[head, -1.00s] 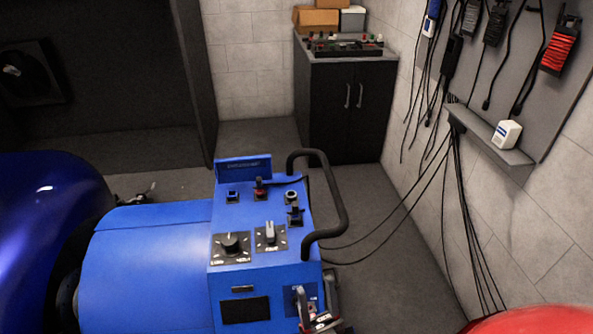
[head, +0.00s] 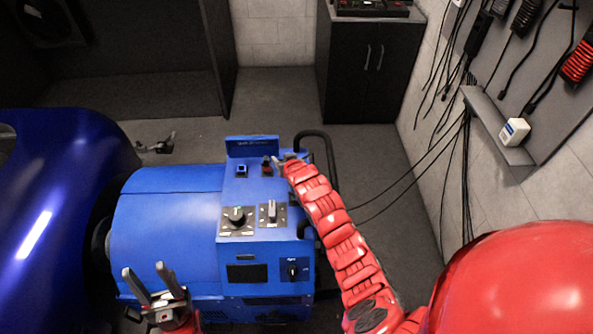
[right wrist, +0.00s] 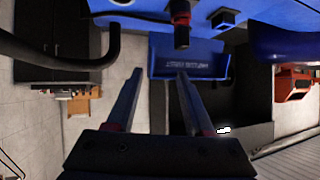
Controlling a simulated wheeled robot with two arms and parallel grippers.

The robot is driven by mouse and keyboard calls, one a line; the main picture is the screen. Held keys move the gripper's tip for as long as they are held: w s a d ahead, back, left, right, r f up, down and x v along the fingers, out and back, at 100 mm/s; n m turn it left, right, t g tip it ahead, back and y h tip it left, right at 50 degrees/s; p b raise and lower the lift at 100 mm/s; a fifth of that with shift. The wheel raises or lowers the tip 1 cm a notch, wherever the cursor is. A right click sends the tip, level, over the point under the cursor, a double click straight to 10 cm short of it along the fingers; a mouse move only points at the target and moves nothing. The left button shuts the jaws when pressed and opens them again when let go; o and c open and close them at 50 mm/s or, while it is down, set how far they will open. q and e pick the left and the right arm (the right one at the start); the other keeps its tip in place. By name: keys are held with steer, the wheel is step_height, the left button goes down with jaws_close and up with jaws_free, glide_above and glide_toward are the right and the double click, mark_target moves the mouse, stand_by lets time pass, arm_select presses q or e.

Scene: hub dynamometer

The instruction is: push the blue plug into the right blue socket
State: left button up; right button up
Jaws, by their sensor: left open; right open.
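The blue machine's top panel carries a left blue socket (head: 242,170) and a red-and-black fitting (head: 267,166) beside it. Both also show near the top of the right wrist view, the socket (right wrist: 223,18) right of the red fitting (right wrist: 181,20). My right gripper (head: 284,161) is over the panel's far right part; its fingers are apart and empty in the right wrist view (right wrist: 159,76). My right arm hides the panel's right part, so I cannot make out the right blue socket or the blue plug. My left gripper (head: 150,284) is open and empty at the machine's front left.
A black handle bar (head: 328,150) stands along the machine's right side. Cables hang by the right wall.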

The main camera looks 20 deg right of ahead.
steer(key=s+d+r+m+g+h+p, duration=0.1)
steer(key=s+m+g+p, duration=0.1)
steer(key=s+g, duration=0.75)
steer(key=f+b, duration=0.2)
steer(key=w+f+b, duration=0.1)
steer(key=f+b, duration=0.2)
steer(key=d+f+b, duration=0.1)
steer(key=f+b, duration=0.1)
steer(key=f, duration=0.1)
steer(key=shift+w, duration=0.25)
jaws_close()
steer(key=shift+w+r, duration=0.1)
steer(key=shift+r, duration=0.05)
steer(key=shift+r+p, duration=0.9)
steer(key=shift+r, duration=1.1)
